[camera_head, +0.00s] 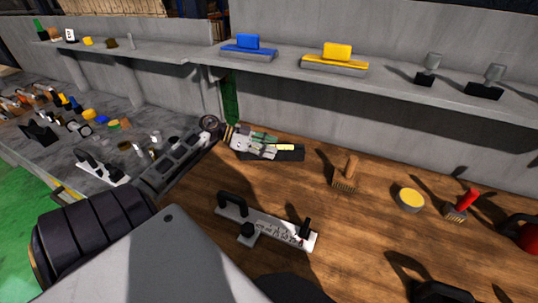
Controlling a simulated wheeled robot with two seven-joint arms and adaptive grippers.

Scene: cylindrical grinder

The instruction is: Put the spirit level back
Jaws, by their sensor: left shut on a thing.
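My left gripper (262,146) reaches in from the left over the wooden bench top and is shut on a dark bar with a yellow strip (291,153), which looks like the spirit level. The bar's right part sticks out past the fingers; its left part is hidden by the gripper. A green piece shows beside the fingers. The bar lies low near the back wall; I cannot tell whether it touches the bench. My right gripper is not in view.
A silver plate with black handles (268,227) lies in front of the bar. A brush (346,172), a yellow-topped tin (411,199) and a red-handled brush (461,204) stand to the right. The shelf (395,88) above holds blue and yellow blocks. Small parts crowd the grey surface at left.

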